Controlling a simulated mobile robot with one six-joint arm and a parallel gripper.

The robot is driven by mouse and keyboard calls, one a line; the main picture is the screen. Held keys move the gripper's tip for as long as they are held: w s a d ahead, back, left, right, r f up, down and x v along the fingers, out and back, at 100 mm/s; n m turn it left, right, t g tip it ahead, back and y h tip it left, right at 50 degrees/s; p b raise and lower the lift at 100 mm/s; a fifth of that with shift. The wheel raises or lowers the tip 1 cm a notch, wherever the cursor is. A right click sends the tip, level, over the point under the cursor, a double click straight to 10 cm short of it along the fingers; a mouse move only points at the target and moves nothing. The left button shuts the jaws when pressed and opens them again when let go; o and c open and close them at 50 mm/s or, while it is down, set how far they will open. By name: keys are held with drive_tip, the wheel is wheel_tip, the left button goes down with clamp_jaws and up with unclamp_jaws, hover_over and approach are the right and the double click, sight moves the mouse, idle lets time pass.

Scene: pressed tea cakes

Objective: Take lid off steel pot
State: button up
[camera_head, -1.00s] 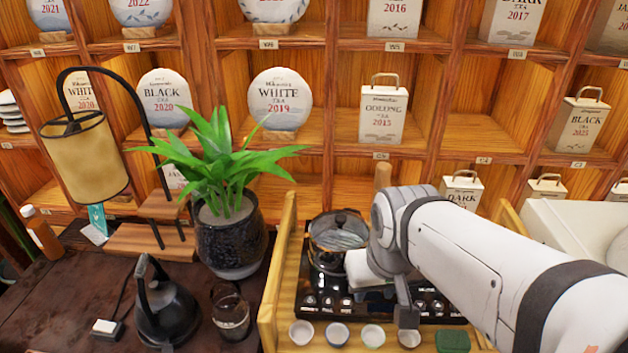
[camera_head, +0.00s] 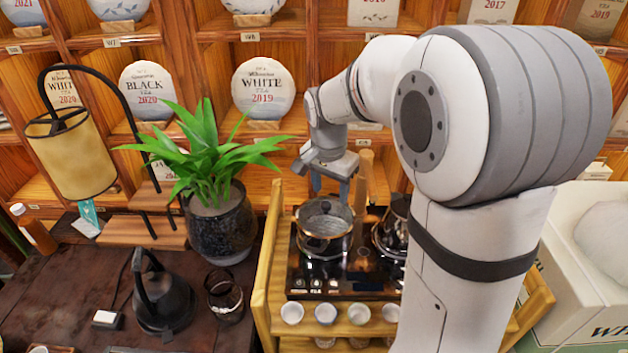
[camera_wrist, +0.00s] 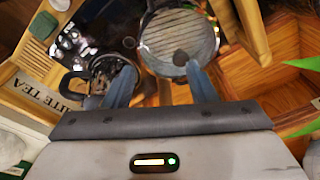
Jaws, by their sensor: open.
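The steel pot (camera_head: 322,245) stands on the dark stove tray at the left, with a glass, metal-rimmed lid (camera_head: 312,222) on top. In the wrist view the round lid (camera_wrist: 172,32) is at the top centre, with its dark knob (camera_wrist: 180,57) near the right fingertip. My gripper (camera_head: 330,192) is open and empty, fingers down, just above the back of the pot. In the wrist view my gripper (camera_wrist: 162,66) has its fingers apart, and the knob lies closer to the right finger. I cannot tell whether that finger touches it.
A second pot (camera_head: 385,232) stands just right, partly behind my arm; it also shows in the wrist view (camera_wrist: 108,75). Small white cups (camera_head: 325,313) line the front. A wooden side rail (camera_head: 268,265) and a potted plant (camera_head: 225,225) are left. Shelves stand behind.

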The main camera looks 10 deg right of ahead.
drive_tip(key=m, duration=0.2)
hover_over(326, 204)
drive_tip(key=shift+s+a+f+p, duration=0.3)
drive_tip(key=shift+a+f+p, duration=0.15)
drive_tip(key=shift+f, duration=0.25)
drive_tip(key=shift+w+f, duration=0.2)
drive_tip(key=f, duration=0.2)
drive_tip(key=f+p, duration=0.1)
drive_tip(key=f, duration=0.4)
drive_tip(key=shift+d+f+p, duration=0.35)
drive_tip(key=shift+d+p, duration=0.05)
drive_tip(key=shift+c, duration=0.3)
clamp_jaws()
